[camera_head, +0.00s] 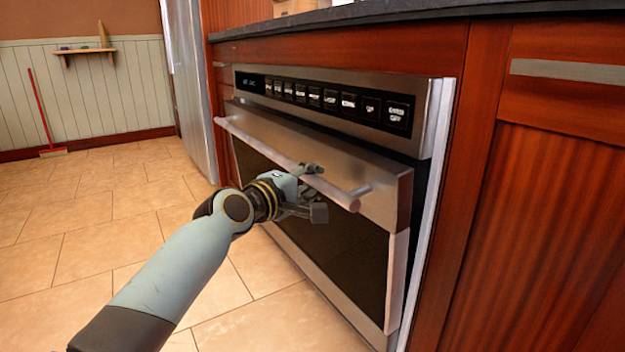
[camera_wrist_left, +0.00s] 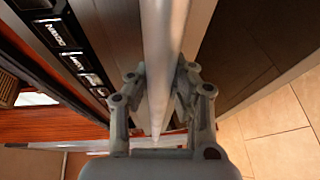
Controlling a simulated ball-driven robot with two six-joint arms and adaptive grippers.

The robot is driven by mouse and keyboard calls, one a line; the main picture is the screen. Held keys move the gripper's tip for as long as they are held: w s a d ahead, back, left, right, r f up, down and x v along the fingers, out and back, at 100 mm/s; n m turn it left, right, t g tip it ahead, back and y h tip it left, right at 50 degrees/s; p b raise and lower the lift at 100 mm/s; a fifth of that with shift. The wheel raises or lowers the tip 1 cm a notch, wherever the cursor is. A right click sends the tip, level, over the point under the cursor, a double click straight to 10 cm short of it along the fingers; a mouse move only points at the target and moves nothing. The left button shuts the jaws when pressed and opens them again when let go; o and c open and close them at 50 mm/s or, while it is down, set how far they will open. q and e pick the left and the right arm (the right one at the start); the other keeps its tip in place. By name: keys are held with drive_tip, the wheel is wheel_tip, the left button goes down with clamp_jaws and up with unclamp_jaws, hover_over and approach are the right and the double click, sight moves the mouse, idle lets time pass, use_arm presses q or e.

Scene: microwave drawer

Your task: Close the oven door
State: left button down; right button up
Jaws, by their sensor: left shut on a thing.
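The oven door (camera_head: 385,208) is a steel-framed drawer front with a dark glass panel, below a black control panel (camera_head: 330,98). It stands slightly out from the cabinet, with a dark gap along its top and right side. Its long steel handle bar (camera_head: 262,152) runs across the front near the top. My left gripper (camera_head: 308,190) is at the right half of the handle. In the left wrist view its fingers (camera_wrist_left: 155,88) sit on both sides of the handle bar (camera_wrist_left: 162,50), shut on it. My right gripper is not in view.
Wooden cabinets (camera_head: 545,200) flank the oven on the right, under a dark countertop (camera_head: 380,14). A steel fridge (camera_head: 190,90) stands at the back left. The tiled floor (camera_head: 90,215) to the left is clear, apart from a red broom (camera_head: 45,112) at the far wall.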

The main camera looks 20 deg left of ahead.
use_arm(q)
drive_tip(key=w+d, duration=0.1)
drive_tip(key=w+d+r+p, duration=0.1)
drive_tip(key=w, duration=0.1)
drive_tip(key=shift+w+d+r, duration=0.15)
drive_tip(key=shift+w+d, duration=0.15)
drive_tip(key=shift+d, duration=0.05)
drive_tip(key=shift+w, duration=0.2)
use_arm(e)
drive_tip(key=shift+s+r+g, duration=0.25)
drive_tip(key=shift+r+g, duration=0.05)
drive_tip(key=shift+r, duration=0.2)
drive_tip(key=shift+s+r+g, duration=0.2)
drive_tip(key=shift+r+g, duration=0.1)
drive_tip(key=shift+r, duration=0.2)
use_arm(q)
drive_tip(key=shift+d, duration=0.1)
drive_tip(key=c, duration=1.1)
unclamp_jaws()
drive_tip(key=shift+s, duration=0.1)
approach(335, 167)
drive_tip(key=v, duration=0.2)
drive_tip(key=shift+s, duration=0.35)
